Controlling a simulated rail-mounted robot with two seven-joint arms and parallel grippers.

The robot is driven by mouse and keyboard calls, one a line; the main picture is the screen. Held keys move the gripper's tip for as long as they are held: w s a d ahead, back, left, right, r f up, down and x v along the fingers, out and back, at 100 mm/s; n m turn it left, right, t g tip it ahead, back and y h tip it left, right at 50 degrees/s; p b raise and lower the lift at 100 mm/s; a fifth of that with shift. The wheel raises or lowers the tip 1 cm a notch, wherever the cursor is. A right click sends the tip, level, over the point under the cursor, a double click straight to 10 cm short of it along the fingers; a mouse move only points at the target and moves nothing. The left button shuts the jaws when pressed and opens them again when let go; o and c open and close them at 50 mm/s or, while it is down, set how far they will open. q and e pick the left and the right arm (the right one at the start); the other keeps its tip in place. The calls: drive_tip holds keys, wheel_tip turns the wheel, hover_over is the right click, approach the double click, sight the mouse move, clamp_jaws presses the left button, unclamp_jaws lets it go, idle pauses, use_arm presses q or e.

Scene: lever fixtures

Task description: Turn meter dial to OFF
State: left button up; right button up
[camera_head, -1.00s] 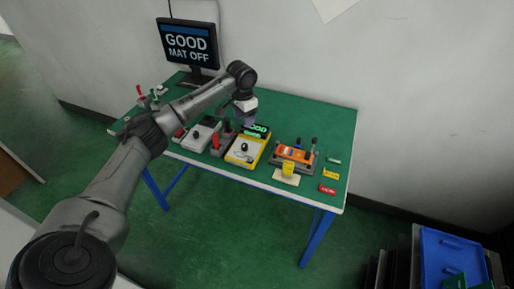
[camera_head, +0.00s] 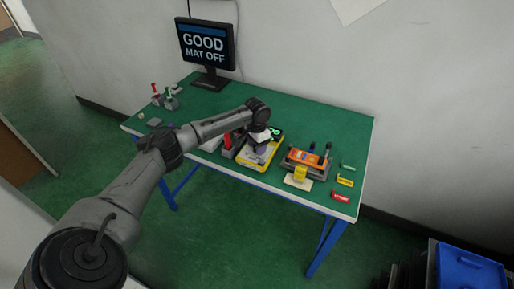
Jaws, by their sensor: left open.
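The yellow meter (camera_head: 251,158) stands on the green bench, with part of a lit green display (camera_head: 274,132) showing at its top. My left arm comes in from the left and reaches over the bench. My left gripper (camera_head: 260,148) points down over the meter's face, where the dial is. The gripper is open, but its fingers are small and dark. The dial is hidden behind the gripper, so I cannot tell its setting or whether the fingers touch it. My right gripper is not in view.
A red-handled fixture (camera_head: 228,141) stands just left of the meter. An orange device (camera_head: 304,157) with levers and a yellow block (camera_head: 300,173) are to its right. A blue bin (camera_head: 468,268) is at lower right.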

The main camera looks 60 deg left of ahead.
use_arm(q)
drive_tip(key=shift+f, duration=0.3)
drive_tip(key=c, duration=0.9)
drive_tip(key=shift+r+p, duration=0.2)
drive_tip(key=shift+p, duration=0.3)
drive_tip(key=n+p, duration=0.5)
drive_tip(key=p, duration=0.6)
drive_tip(key=shift+r+n, duration=0.15)
drive_tip(key=shift+n, duration=0.25)
drive_tip(key=shift+n+p, duration=0.9)
drive_tip(key=shift+p, duration=0.15)
drive_tip(key=shift+f+n+p, duration=0.25)
drive_tip(key=shift+n+p, duration=0.3)
drive_tip(key=shift+n, duration=0.15)
drive_tip(key=shift+a, duration=0.1)
